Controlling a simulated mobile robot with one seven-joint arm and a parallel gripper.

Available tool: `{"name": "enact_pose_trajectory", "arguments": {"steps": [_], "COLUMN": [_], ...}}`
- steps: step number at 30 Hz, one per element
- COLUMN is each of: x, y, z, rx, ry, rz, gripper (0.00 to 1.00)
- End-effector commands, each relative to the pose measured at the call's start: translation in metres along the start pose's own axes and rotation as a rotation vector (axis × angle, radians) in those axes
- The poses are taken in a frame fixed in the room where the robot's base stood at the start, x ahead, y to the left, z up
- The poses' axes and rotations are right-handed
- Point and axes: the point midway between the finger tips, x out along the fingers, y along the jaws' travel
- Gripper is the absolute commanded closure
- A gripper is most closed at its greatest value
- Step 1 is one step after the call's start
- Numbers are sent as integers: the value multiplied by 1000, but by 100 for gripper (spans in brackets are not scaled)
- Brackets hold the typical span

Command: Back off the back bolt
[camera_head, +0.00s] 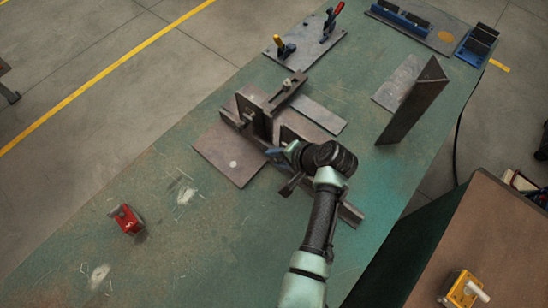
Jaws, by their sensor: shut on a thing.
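A dark steel fixture (262,122) of upright plates stands on the bench in the middle of the view. A slotted bar (274,98) lies across its top. One light bolt-like piece (287,84) shows at the bar's far right end, and another (245,117) shows at its near left side. My gripper (277,154) is at the near right side of the fixture, low beside its plates, and apart from both visible bolt pieces. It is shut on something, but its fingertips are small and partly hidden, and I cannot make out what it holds.
A flat plate (225,160) lies under the fixture's left side. A tall leaning plate (412,103) stands at right. Toggle clamps (328,26) on a plate and blue fixtures (478,45) are at the back. A red block (127,219) sits at left; the near left bench is mostly clear.

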Motion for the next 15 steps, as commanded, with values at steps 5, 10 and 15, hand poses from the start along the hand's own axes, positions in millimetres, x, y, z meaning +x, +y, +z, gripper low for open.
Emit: {"name": "enact_pose_trajectory", "arguments": {"steps": [5,10,15], "x": [-2,-2,-2], "y": [-3,-2,-3], "z": [0,0,0], "rx": [-2,-1,-3], "ry": [0,0,-2], "rz": [62,128,209], "gripper": [80,80,80]}}
